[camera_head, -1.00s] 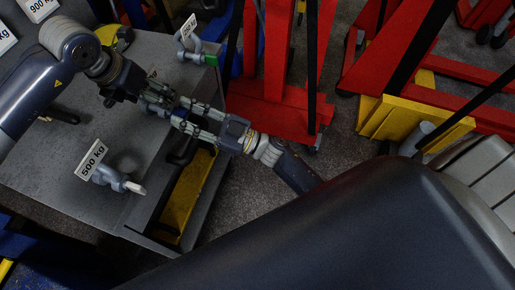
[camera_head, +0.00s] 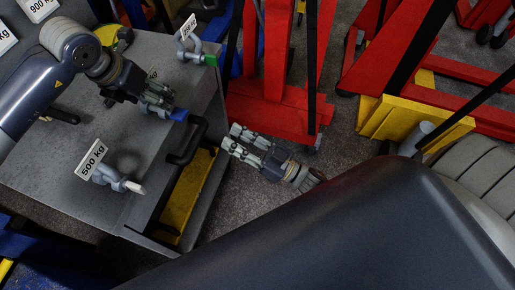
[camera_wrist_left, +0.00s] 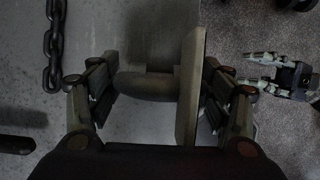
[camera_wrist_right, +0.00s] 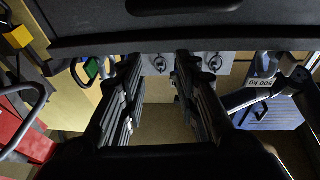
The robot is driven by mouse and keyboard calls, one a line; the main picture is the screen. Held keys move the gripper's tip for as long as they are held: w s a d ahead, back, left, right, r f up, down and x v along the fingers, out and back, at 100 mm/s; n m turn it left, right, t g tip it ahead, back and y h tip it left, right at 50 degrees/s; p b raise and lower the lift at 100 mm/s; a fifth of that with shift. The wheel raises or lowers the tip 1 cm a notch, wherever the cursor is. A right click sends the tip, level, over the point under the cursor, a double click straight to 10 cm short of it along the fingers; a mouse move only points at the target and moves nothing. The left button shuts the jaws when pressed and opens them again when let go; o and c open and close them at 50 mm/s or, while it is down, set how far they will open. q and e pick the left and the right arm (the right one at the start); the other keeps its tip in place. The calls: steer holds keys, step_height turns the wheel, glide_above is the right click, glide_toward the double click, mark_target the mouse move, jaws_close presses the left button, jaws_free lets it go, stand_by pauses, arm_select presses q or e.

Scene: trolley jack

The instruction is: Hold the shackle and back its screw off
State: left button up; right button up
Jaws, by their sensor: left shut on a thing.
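My left gripper (camera_head: 160,98) is shut on a grey shackle over the trolley top. Its blue screw end (camera_head: 179,114) sticks out to the right, towards the trolley's edge. In the left wrist view the shackle's curved body (camera_wrist_left: 145,86) lies between the fingers, beside a flat plate (camera_wrist_left: 190,85) seen edge-on. The screw's thread is too small or hidden to judge. My right gripper (camera_head: 245,145) is open and empty, right of the trolley and apart from the blue end. It also shows in the left wrist view (camera_wrist_left: 278,75).
The grey trolley top (camera_head: 60,155) also bears a shackle with a green end (camera_head: 209,60) and one with a white end (camera_head: 112,178) by a 500 kg label (camera_head: 92,158). A dark handle (camera_head: 188,147) juts from the trolley's edge. Red jack frames (camera_head: 275,105) stand behind.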

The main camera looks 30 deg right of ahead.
arm_select(q)
steer(key=shift+s+a+f, duration=0.1)
steer(key=shift+s+f, duration=0.05)
steer(key=shift+f, duration=0.2)
arm_select(e)
steer(key=d+f+m+g+h, duration=0.1)
steer(key=f+h, duration=0.3)
steer(key=f, duration=0.6)
steer(key=s+d+f+m+g+h, duration=0.1)
steer(key=d+f+m+h, duration=0.2)
steer(key=f, duration=0.7)
steer(key=shift+s+d+f+m+g+h, duration=0.25)
steer(key=shift+d+f+m+g+h, duration=0.1)
steer(key=shift+d+h, duration=0.3)
arm_select(q)
steer(key=o, duration=1.8)
steer(key=shift+w, duration=0.25)
arm_select(e)
steer(key=shift+w, duration=0.1)
arm_select(q)
steer(key=shift+r, duration=0.25)
